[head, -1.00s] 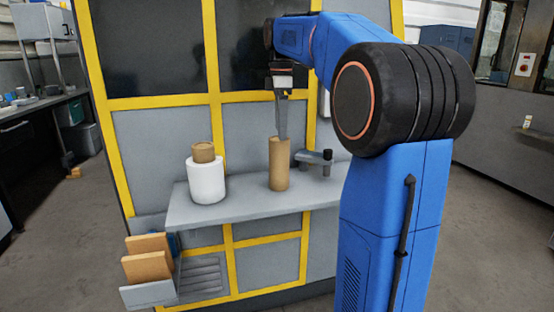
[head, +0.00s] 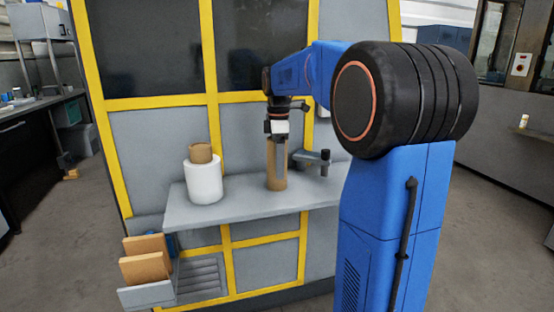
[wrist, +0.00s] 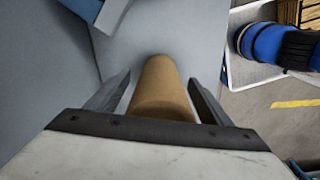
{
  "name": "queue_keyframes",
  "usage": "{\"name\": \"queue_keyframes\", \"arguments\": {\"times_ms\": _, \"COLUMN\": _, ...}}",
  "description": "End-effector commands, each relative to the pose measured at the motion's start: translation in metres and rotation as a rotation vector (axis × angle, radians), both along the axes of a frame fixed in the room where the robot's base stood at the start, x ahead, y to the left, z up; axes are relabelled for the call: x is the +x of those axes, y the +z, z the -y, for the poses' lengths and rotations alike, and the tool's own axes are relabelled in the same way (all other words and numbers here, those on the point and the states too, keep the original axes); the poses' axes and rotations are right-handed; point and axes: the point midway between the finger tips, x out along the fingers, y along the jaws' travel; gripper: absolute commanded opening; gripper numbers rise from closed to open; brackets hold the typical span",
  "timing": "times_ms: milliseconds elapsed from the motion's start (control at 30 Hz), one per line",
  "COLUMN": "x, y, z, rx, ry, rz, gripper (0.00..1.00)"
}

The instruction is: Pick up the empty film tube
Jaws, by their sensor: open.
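The empty film tube (head: 276,170) is a brown cardboard cylinder standing upright on the grey shelf (head: 245,208). In the wrist view the tube (wrist: 162,88) lies between the two fingers. My gripper (head: 277,150) points down over the tube from above, and its fingers reach down along the tube's sides. In the wrist view the gripper (wrist: 160,95) is open, with a finger on either side and a gap visible beside the tube. The tube's top is partly hidden by the gripper in the head view.
A white film roll (head: 203,180) with a brown core stands left on the shelf. A grey bracket with a black knob (head: 324,157) sits close right of the tube. Brown boxes (head: 146,258) lie in a lower left tray. The yellow-framed machine (head: 162,150) rises behind.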

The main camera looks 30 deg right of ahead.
Motion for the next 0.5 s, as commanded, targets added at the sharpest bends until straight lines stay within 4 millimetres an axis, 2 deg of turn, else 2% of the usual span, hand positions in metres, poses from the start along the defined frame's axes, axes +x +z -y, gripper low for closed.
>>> {"name": "queue_keyframes", "arguments": {"times_ms": 100, "x": -0.0001, "y": -0.0081, "z": 0.0000, "rx": 0.000, "ry": 0.000, "rz": 0.000, "gripper": 0.74}}
{"name": "queue_keyframes", "arguments": {"times_ms": 333, "x": 0.0000, "y": -0.0093, "z": 0.0000, "rx": 0.000, "ry": 0.000, "rz": 0.001, "gripper": 0.74}}
{"name": "queue_keyframes", "arguments": {"times_ms": 367, "x": 0.0000, "y": -0.0093, "z": 0.0000, "rx": 0.000, "ry": 0.000, "rz": 0.001, "gripper": 0.71}}
{"name": "queue_keyframes", "arguments": {"times_ms": 500, "x": 0.0001, "y": -0.0092, "z": 0.0000, "rx": 0.000, "ry": 0.000, "rz": 0.001, "gripper": 0.38}}
